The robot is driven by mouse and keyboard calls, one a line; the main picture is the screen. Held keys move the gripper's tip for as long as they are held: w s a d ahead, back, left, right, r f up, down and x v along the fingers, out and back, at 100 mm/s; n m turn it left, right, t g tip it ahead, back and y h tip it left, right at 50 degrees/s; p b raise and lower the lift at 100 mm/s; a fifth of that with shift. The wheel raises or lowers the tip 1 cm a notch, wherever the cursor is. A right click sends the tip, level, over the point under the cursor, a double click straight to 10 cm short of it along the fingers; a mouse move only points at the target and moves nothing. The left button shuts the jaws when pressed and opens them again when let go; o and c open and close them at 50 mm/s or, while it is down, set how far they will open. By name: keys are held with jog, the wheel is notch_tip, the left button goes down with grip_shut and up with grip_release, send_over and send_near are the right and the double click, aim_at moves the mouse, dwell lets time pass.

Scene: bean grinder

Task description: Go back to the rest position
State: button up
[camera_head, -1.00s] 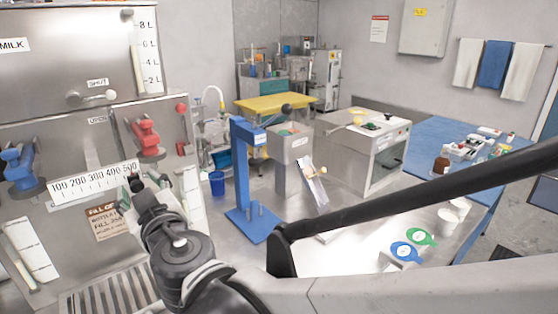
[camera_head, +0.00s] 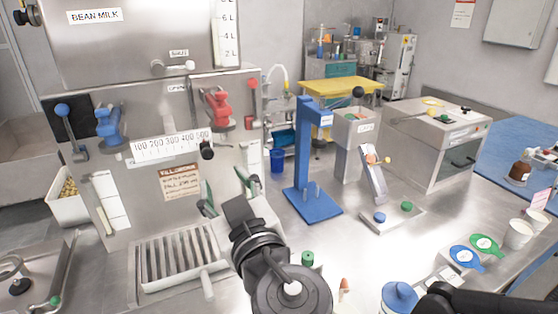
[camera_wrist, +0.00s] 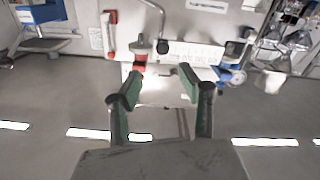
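My gripper (camera_head: 224,188) is in front of the steel bean milk machine (camera_head: 150,85), above and near the slatted drip tray (camera_head: 172,258). It is also in the wrist view (camera_wrist: 160,78), where its two green-padded fingers stand apart with nothing held between them. The red tap handle (camera_head: 217,105) and blue tap handle (camera_head: 108,122) sit on the machine's front, above and behind the gripper. The white measuring scale (camera_head: 165,146) is below them. In the head view, my wrist partly covers the counter in front of the machine.
A blue stand (camera_head: 305,165) and a small tilted chute (camera_head: 374,178) stand to the right on the steel counter. White cups (camera_head: 519,234) and blue and green round-ended items (camera_head: 466,256) lie at the right. A white bin (camera_head: 68,205) is at left.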

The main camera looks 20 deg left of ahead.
dwell(0.4)
jog(key=w+d+f+m+h, duration=0.2)
jog(key=w+d+m+h, duration=0.15)
jog(key=d, duration=0.55)
jog(key=w+d+f+m+t+h, duration=0.15)
jog(key=w+d+h, duration=0.25)
jog(key=d, duration=0.5)
jog(key=w+d+f+m+g+h, duration=0.1)
jog(key=w+d+f+m+h, duration=0.2)
jog(key=d, duration=0.6)
jog(key=s+d+f+m+g, duration=0.1)
jog(key=s+d+f+g, duration=0.1)
jog(key=d, duration=0.3)
jog(key=s+d+f+m+g+h, duration=0.1)
jog(key=s+d+f+g, duration=0.1)
jog(key=s+d+f, duration=0.1)
jog(key=s+d+f+m+g+h, duration=0.1)
jog(key=s+d+f+g, duration=0.1)
jog(key=s+d, duration=0.3)
jog(key=d+f, duration=0.1)
jog(key=d, duration=0.2)
jog(key=shift+m, duration=0.4)
